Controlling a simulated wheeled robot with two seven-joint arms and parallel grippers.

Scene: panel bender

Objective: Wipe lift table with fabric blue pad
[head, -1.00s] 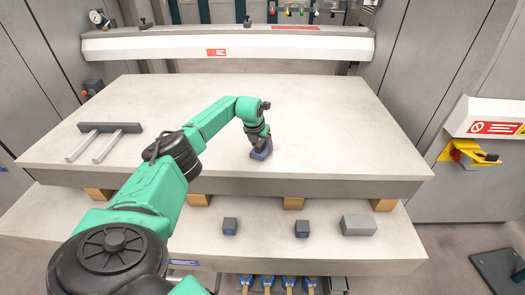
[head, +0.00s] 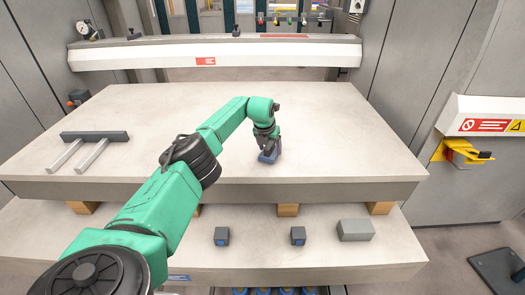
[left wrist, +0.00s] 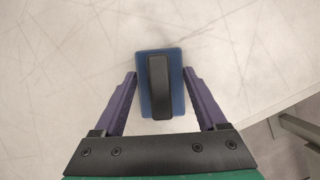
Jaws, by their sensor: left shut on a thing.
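The lift table (head: 330,125) is a wide pale grey slab with a scuffed top. The fabric blue pad (head: 268,158) stands on it near the front edge, a little right of the middle. In the left wrist view the pad (left wrist: 175,92) shows a blue base with a black bar handle. My left gripper (head: 268,151) points down at the pad, shut on it. Its purple fingers flank the pad in the left wrist view (left wrist: 160,75). The contact between pad and tabletop is hard to see. My right gripper is not in view.
A dark bar with two light prongs (head: 92,138) lies at the table's left. Two small dark blocks (head: 222,236) and a larger grey block (head: 355,230) sit on the lower shelf (head: 385,252). A white beam (head: 130,58) spans the back. The table's right side is clear.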

